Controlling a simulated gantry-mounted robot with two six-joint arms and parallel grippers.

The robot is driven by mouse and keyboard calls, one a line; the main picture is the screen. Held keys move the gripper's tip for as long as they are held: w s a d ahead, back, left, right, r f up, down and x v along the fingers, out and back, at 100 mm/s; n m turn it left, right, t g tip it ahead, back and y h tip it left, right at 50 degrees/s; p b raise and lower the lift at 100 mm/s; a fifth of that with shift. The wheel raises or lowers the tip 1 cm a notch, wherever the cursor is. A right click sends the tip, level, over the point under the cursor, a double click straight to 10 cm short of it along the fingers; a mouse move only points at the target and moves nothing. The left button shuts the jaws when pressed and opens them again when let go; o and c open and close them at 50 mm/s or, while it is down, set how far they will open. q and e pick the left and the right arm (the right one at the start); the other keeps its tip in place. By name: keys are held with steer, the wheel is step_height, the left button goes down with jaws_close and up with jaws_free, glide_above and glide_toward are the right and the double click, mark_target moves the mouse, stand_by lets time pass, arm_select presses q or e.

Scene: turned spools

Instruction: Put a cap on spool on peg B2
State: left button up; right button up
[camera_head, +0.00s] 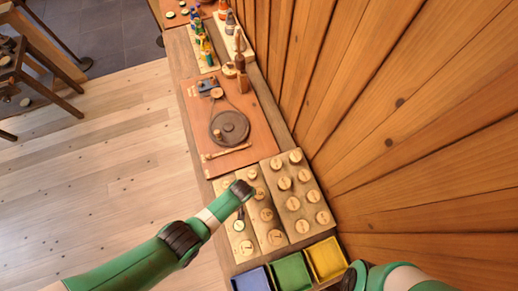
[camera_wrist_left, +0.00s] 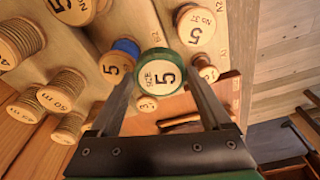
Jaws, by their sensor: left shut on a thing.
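My right gripper is not in view.
Blue (camera_head: 252,280), green (camera_head: 291,273) and yellow (camera_head: 327,259) trays stand at the board's near end. A brown mat (camera_head: 222,98) with a dark round disc (camera_head: 229,128) lies beyond it. A plank wall (camera_head: 400,110) rises close on the right.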

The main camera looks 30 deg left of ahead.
mark_target(259, 193)
arm_select(q)
steer(key=shift+w+d+b, duration=0.4)
steer(key=shift+w+d, duration=0.1)
steer(key=shift+d, duration=0.35)
steer(key=shift+w+d+b, duration=0.45)
steer(key=shift+w+d, duration=0.1)
steer(key=shift+d, duration=0.3)
steer(key=shift+w+d+b, duration=0.4)
steer(key=shift+w+d, duration=0.1)
steer(key=shift+d, duration=0.35)
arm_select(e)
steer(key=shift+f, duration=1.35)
arm_select(q)
steer(key=shift+f, duration=0.2)
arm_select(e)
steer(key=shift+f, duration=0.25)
arm_select(q)
steer(key=shift+f+b, duration=0.65)
steer(key=shift+b, duration=0.3)
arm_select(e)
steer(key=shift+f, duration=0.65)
arm_select(q)
steer(key=o, duration=1)
steer(key=shift+o, duration=0.2)
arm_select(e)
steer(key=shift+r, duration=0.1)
